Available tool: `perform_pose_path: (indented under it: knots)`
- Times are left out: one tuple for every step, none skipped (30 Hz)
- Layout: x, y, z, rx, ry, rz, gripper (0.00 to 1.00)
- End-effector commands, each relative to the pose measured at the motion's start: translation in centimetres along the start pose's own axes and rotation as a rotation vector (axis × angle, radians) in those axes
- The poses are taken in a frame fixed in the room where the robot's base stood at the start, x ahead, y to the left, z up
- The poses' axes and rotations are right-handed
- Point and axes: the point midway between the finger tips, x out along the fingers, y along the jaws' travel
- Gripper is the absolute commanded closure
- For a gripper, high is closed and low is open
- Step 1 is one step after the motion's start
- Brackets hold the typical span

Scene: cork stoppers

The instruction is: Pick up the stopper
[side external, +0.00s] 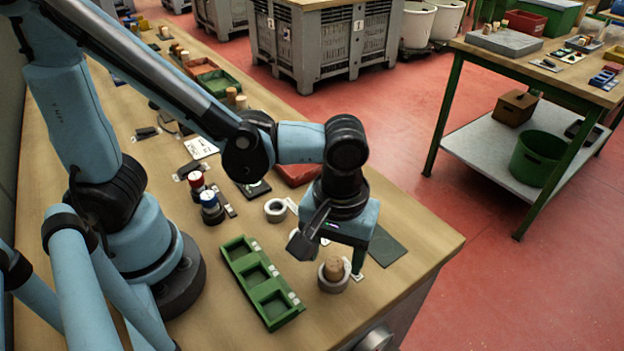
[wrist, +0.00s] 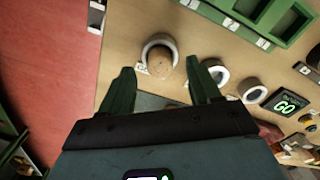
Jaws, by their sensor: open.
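The cork stopper (side external: 333,267) stands upright in a grey ring-shaped holder (side external: 334,286) near the front right of the bench. In the wrist view the stopper (wrist: 159,64) shows as a tan round top, with the holder's pale rim (wrist: 160,40) around it. My gripper (side external: 331,254) is open and points down, just above and around the stopper's place. In the wrist view the two green fingers of my gripper (wrist: 163,76) lie on either side of the stopper, with visible gaps. Nothing is held. The stopper's lower part is hidden inside the holder.
A green tray with several compartments (side external: 237,246) lies left of the holder. Another grey ring (side external: 276,210) stands behind it. A dark flat mat (side external: 386,246) lies to the right, near the bench edge.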

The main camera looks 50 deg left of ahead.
Motion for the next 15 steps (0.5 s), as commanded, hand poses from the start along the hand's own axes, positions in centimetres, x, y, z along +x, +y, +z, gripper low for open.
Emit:
perform_pose_path:
  knots:
    - [0.6,0.1,0.0,0.0,0.0,0.0,0.38]
    - [0.9,0.1,0.0,0.0,0.0,0.0,0.38]
    - [1.2,0.1,0.0,0.0,0.0,0.0,0.38]
    - [1.4,0.1,0.0,0.0,0.0,0.0,0.38]
    - [1.6,0.0,0.0,0.0,0.0,0.0,0.38]
    - [1.8,0.0,0.0,0.0,0.0,0.0,0.38]
    - [1.9,0.0,0.0,0.0,0.0,0.0,0.38]
    - [2.0,0.0,0.0,0.0,0.0,0.0,0.38]
    - [2.1,0.0,0.0,0.0,0.0,0.0,0.38]
    - [2.1,0.0,0.0,0.0,0.0,0.0,0.38]
    - [2.1,0.0,0.0,0.0,0.0,0.0,0.38]
    - [2.1,0.0,0.0,0.0,0.0,0.0,0.38]
    - [2.1,0.0,0.0,0.0,0.0,0.0,0.38]
    - [2.1,0.0,0.0,0.0,0.0,0.0,0.38]
    - [2.1,0.0,0.0,0.0,0.0,0.0,0.38]
